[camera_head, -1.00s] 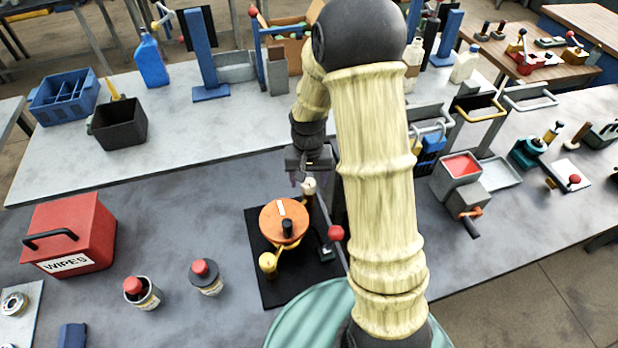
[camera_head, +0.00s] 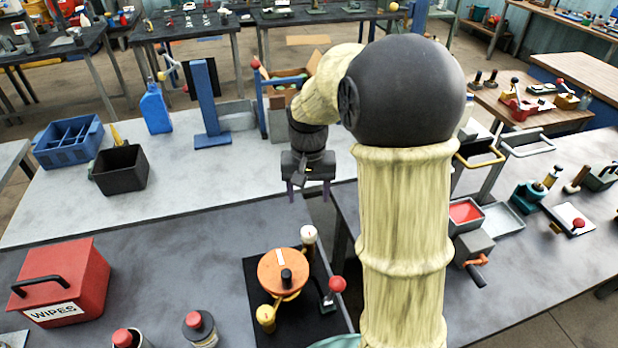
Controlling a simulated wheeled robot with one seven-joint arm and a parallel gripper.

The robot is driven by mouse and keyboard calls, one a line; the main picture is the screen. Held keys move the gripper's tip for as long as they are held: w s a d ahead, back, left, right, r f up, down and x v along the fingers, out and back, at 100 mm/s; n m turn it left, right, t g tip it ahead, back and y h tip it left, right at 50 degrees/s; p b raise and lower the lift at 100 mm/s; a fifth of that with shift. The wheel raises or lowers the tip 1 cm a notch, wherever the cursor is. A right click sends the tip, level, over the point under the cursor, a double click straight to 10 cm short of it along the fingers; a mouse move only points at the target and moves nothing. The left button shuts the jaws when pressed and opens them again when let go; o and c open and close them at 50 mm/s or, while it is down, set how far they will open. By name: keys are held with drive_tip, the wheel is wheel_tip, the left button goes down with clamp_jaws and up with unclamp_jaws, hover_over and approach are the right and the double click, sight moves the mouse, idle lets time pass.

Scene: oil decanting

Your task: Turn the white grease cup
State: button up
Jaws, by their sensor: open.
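The white grease cup (camera_head: 308,235) is a small upright cylinder with a pale top. It stands at the far right corner of a black base plate (camera_head: 252,268), just behind an orange round housing (camera_head: 283,272). My gripper (camera_head: 304,192) is open and empty, fingers pointing down, above and beyond the cup and clear of it. Whether the cup has turned cannot be told at this size.
A yellow knob (camera_head: 266,316) and a red-knobbed lever (camera_head: 337,284) flank the housing. A red wipes box (camera_head: 60,280) and red-topped containers (camera_head: 200,326) stand to the left. My arm hides part of the right-hand table.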

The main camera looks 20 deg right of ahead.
wheel_tip(320, 180, up, 5)
drive_tip(key=shift+f, duration=0.2)
idle(0.4)
drive_tip(key=s+f+n+t, duration=0.2)
drive_tip(key=s+f, duration=0.7)
drive_tip(key=s, duration=0.4)
drive_tip(key=shift+n+t, duration=0.3)
drive_tip(key=shift+n, duration=0.1)
drive_tip(key=shift+s+a, duration=0.1)
drive_tip(key=shift+c, duration=0.2)
